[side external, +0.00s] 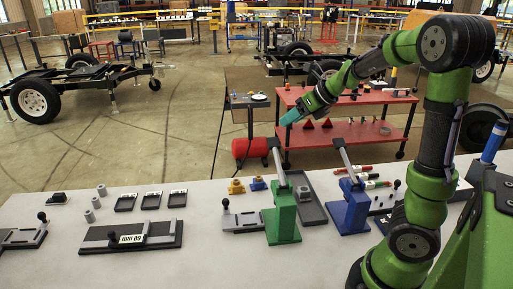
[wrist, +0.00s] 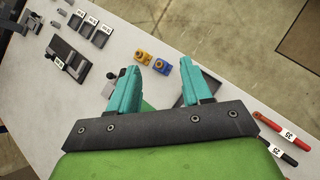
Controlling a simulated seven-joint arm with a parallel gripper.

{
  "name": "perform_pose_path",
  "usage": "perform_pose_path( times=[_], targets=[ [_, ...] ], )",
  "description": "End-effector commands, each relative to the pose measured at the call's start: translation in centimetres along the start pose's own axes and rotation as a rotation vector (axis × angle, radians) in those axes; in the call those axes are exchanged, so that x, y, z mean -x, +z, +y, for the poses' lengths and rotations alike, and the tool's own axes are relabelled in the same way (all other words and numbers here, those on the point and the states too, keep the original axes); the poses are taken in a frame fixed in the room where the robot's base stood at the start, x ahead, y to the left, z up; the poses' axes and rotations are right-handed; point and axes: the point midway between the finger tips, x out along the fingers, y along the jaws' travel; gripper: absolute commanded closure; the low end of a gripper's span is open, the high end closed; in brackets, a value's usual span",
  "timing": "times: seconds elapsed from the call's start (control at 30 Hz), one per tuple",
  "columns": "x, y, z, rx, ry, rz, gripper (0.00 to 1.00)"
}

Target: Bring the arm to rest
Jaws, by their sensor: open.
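My gripper (side external: 291,117) is raised above the far side of the work table (side external: 200,196), clear of everything on it. In the wrist view its two teal fingers (wrist: 160,93) stand apart with nothing between them. The table surface and a yellow block (wrist: 143,57) and a blue block (wrist: 162,67) show beyond the fingertips. The fingers and the dark gripper bar hide part of the table in the wrist view.
A green lever press (side external: 283,217) and a blue one (side external: 351,207) stand upright with raised levers. A red cart (side external: 345,117) stands behind. The air around my gripper is free.

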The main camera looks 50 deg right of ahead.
Motion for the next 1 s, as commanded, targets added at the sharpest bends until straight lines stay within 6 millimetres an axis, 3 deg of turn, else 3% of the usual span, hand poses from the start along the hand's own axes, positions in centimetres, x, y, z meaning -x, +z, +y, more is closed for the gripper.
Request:
perform_pose_path(
  times=[0.07,0.2,0.3,0.4,0.5,0.63,0.73,1.0],
  targets=[
    [1.4,0.3,4.5,0.324,0.079,-0.047,0.51],
    [3.5,-1.8,12.7,1.009,0.196,-0.079,0.51],
    [5.2,-4.4,17.5,1.527,0.244,-0.106,0.51],
    [6.8,-7.1,20.7,2.010,0.256,-0.120,0.51],
    [7.8,-9.3,22.4,2.402,0.247,-0.110,0.51],
    [8.5,-11.1,23.2,2.721,0.232,-0.078,0.51],
    [8.6,-11.7,23.4,2.826,0.228,-0.061,0.51],
    [8.6,-11.7,23.4,2.830,0.228,-0.060,0.51]
  ],
)
